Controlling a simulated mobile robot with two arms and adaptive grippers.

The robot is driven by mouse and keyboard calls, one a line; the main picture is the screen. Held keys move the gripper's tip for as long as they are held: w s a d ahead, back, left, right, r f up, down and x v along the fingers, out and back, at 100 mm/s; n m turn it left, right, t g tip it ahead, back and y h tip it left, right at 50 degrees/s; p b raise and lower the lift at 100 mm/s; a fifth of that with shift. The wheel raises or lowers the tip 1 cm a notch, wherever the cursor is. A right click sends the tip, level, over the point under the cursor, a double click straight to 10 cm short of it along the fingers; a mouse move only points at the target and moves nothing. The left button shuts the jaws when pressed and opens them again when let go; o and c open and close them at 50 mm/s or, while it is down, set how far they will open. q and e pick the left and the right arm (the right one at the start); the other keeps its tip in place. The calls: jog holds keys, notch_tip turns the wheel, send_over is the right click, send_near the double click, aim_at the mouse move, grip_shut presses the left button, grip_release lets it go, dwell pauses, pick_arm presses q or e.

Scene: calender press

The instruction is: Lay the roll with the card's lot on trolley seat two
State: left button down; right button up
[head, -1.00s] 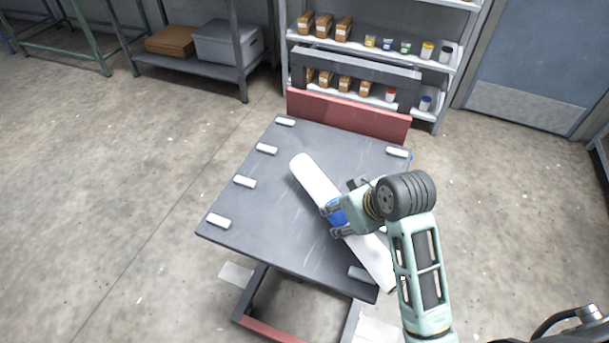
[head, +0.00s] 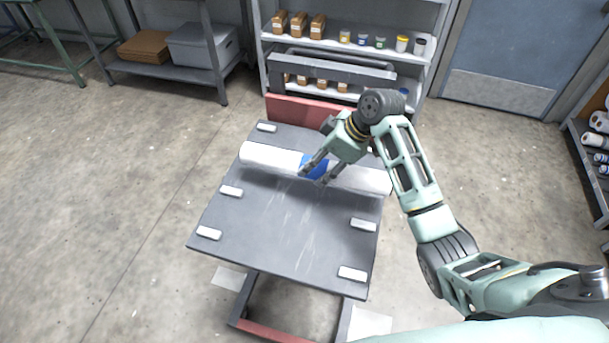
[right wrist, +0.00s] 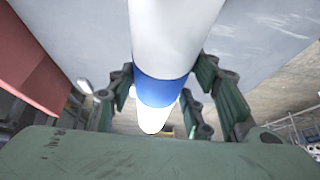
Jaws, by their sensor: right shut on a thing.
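A long white roll (head: 268,156) with a blue band (head: 314,166) lies crosswise over the dark trolley deck (head: 280,240). My right gripper (head: 318,174) is shut around the blue band at the roll's middle. In the right wrist view, the roll (right wrist: 175,30) passes between both fingers of the gripper (right wrist: 165,95). The roll covers the second left pad from the back; I cannot tell whether it rests there or hovers just above. White pads show at the back left (head: 267,127), left (head: 231,191) and right (head: 363,225). My left gripper is out of view. No lot writing is legible.
A red panel (head: 290,108) and a grey frame stand at the trolley's back edge. Behind are shelves (head: 345,47) with boxes and jars. A rack with rolls (head: 592,140) stands at the far right. The front half of the deck is clear.

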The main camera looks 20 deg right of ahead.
aim_at(305, 190)
jog(key=a, duration=0.1)
jog(key=a+f, duration=0.1)
jog(key=shift+w+a+f, duration=0.2)
jog(key=shift+w+a, duration=0.15)
jog(key=shift+w, duration=0.05)
jog(key=shift+w+a+f+p, duration=0.1)
jog(key=shift+a+f+p, duration=0.1)
jog(key=shift+a+p, duration=0.1)
jog(key=shift+f, duration=0.3)
notch_tip(305, 190, down, 3)
jog(key=shift+f+p, duration=0.1)
jog(key=shift+p, duration=0.5)
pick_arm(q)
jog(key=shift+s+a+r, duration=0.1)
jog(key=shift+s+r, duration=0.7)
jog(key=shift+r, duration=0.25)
pick_arm(e)
jog(key=shift+f, duration=0.25)
jog(key=o, duration=1.5)
jog(key=shift+f, duration=0.1)
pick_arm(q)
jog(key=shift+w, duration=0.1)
